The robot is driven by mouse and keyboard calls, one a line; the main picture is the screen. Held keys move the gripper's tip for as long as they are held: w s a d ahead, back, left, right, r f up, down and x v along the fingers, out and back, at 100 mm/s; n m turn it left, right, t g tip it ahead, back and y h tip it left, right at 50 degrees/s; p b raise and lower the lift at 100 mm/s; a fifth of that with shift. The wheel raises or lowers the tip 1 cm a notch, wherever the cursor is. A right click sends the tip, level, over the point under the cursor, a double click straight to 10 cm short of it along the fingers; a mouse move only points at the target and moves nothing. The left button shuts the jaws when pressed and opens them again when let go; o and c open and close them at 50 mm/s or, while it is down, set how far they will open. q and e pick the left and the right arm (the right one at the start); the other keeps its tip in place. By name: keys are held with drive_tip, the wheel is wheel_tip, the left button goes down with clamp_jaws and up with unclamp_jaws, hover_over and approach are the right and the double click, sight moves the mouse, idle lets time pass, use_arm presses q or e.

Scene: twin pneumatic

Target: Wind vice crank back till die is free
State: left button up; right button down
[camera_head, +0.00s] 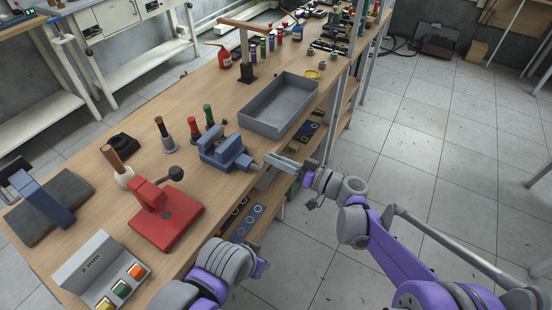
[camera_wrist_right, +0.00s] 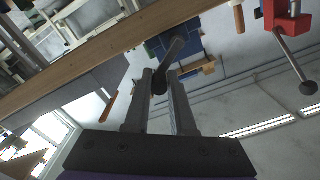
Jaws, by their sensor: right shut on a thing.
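The blue vice (camera_head: 222,148) stands at the right edge of the wooden bench in the head view. Its blue body also shows behind my fingers in the right wrist view (camera_wrist_right: 191,42). My right gripper (camera_head: 272,162) is at the vice's front, beyond the bench edge. In the right wrist view its fingers (camera_wrist_right: 160,84) are shut on the dark crank handle (camera_wrist_right: 174,52), which runs up between them towards the vice. I cannot make out the die in either view. My left gripper (camera_head: 260,264) is low at the bottom of the head view, clear of the vice, its fingers unclear.
A grey tray (camera_head: 279,105) stands just behind the vice. A red press (camera_head: 166,212) with a lever stands to the front left. Several coloured-handled tools stand left of the vice. A shelf with dark trays (camera_head: 240,222) lies below the bench edge. Open floor lies to the right.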

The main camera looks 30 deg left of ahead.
drive_tip(key=shift+s, duration=0.1)
idle(0.4)
drive_tip(key=c, duration=0.8)
unclamp_jaws()
drive_tip(key=d, duration=1)
drive_tip(key=shift+s+d, duration=0.4)
